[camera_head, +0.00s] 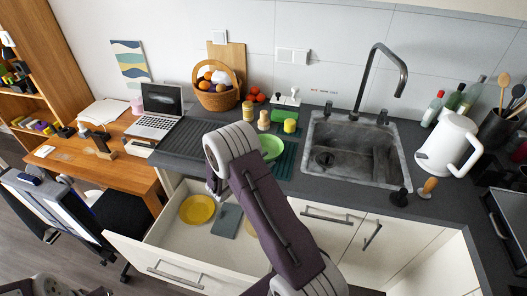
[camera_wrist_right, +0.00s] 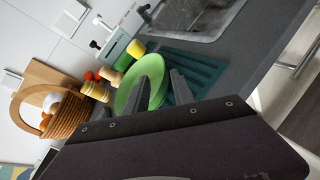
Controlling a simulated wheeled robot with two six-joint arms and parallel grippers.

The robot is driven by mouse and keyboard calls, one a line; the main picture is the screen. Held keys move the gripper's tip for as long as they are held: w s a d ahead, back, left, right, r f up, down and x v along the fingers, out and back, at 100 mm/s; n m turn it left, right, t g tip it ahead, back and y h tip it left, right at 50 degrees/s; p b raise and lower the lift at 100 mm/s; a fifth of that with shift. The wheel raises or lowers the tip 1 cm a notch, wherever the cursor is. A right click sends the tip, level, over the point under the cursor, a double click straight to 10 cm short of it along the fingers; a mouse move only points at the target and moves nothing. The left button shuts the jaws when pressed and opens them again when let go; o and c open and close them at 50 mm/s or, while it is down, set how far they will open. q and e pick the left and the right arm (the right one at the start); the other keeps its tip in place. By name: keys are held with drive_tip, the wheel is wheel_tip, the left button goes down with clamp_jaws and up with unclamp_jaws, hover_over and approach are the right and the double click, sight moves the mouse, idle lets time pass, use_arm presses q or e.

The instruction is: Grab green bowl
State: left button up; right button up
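The green bowl (camera_head: 271,147) stands on the dark counter left of the sink, partly hidden behind my right arm in the head view. In the right wrist view the bowl (camera_wrist_right: 150,75) is tilted in the picture, with its rim close to my fingers. My right gripper (camera_wrist_right: 159,78) shows two dark fingers spread apart, overlapping the bowl in the picture; I cannot tell whether they touch it. In the head view the right gripper is mostly hidden by its own arm. A part of my left arm shows at the bottom left edge; its finger state is unclear.
A teal rack (camera_wrist_right: 195,72) lies beside the bowl. A fruit basket (camera_head: 218,94), small jars and a yellow-green sponge (camera_head: 290,126) are near. The sink (camera_head: 352,150) is to the right. An open drawer (camera_head: 175,250) below holds a yellow plate (camera_head: 197,209).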

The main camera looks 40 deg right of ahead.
drive_tip(key=shift+x, duration=0.85)
drive_tip(key=shift+d, duration=0.35)
drive_tip(key=shift+w+d+f+p, duration=0.1)
drive_tip(key=shift+d+p, duration=0.2)
drive_tip(key=shift+p, duration=0.05)
drive_tip(key=p+x, duration=0.1)
drive_tip(key=x, duration=0.2)
drive_tip(key=shift+d+f, duration=0.1)
drive_tip(key=shift+d, duration=0.25)
drive_tip(key=shift+w+d+f, duration=0.15)
drive_tip(key=shift+d+f, duration=0.05)
drive_tip(key=shift+d, duration=0.1)
drive_tip(key=shift+a+r, duration=0.1)
drive_tip(key=shift+a, duration=0.05)
clamp_jaws()
